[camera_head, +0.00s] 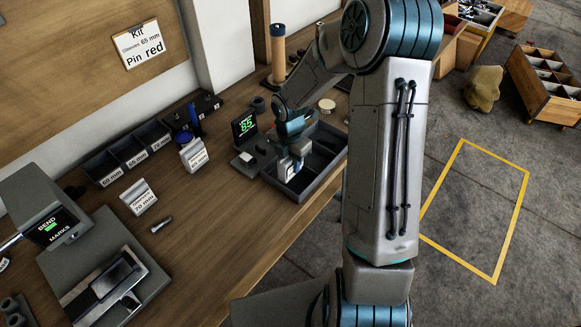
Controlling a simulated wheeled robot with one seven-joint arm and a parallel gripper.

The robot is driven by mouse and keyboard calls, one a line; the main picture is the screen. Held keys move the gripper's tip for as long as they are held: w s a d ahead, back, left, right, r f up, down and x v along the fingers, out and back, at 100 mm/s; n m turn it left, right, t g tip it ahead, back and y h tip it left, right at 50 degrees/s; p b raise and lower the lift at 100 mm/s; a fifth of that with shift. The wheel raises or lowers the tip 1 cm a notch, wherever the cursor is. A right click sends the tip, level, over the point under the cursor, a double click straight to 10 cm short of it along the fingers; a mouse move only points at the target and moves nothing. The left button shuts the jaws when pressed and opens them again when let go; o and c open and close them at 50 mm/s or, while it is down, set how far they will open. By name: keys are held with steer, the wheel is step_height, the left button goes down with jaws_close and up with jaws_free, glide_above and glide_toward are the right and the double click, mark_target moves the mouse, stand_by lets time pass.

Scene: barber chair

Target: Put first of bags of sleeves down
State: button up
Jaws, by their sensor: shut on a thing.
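My gripper (291,165) is low over the dark compartmented tray (301,196) near the table's right edge. It is shut on a small pale bag (286,170), which is over or inside the tray's left compartment; contact with the tray floor cannot be told. My gripper and arm hide part of the bag and tray. A bag labelled 65 mm (194,156) stands on the table left of the tray. Another bag labelled 70 mm (139,197) stands nearer the front. A wall card (141,44) reads "Kit, Sleeves 65 mm, Pin red".
A small display (244,125) showing green 65 stands left of the tray. Labelled dark bins (128,153) line the wall. A bending device (102,283) sits at front left. A small metal cylinder (161,224) lies mid-table. The wood in front of the tray is clear.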

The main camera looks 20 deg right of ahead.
mark_target(290, 168)
steer(key=shift+f, duration=1.55)
steer(key=shift+f, duration=0.15)
steer(key=o, duration=1)
steer(key=shift+o, duration=0.2)
